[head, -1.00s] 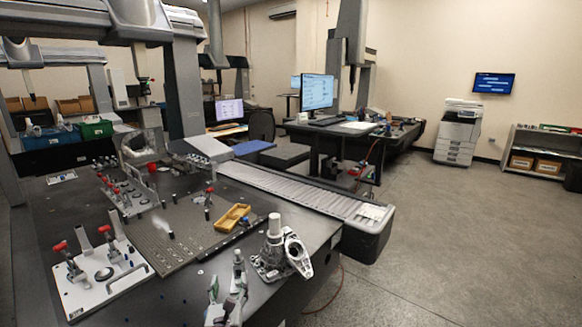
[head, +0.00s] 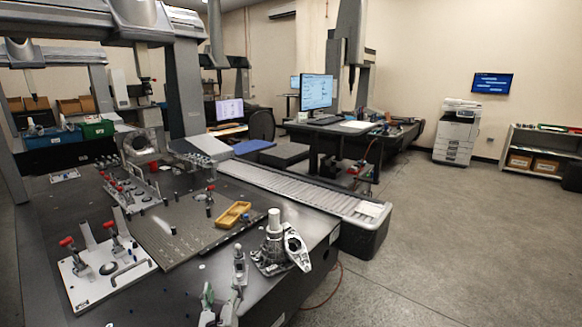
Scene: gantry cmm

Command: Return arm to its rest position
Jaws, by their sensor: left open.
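My left gripper (head: 221,300) shows at the bottom edge of the head view, low and left of centre. Its green and metallic fingers stand apart with nothing seen between them. Most of the hand and arm is cut off by the frame. It is over the near edge of the dark measuring table (head: 180,300), in front of and left of a grey metal casting (head: 270,258). My right gripper is not in view.
A fixture plate with red-handled clamps (head: 80,290) lies left on the table. A perforated plate (head: 165,255) and yellow tray (head: 233,214) are mid-table. Open floor (head: 460,240) lies right.

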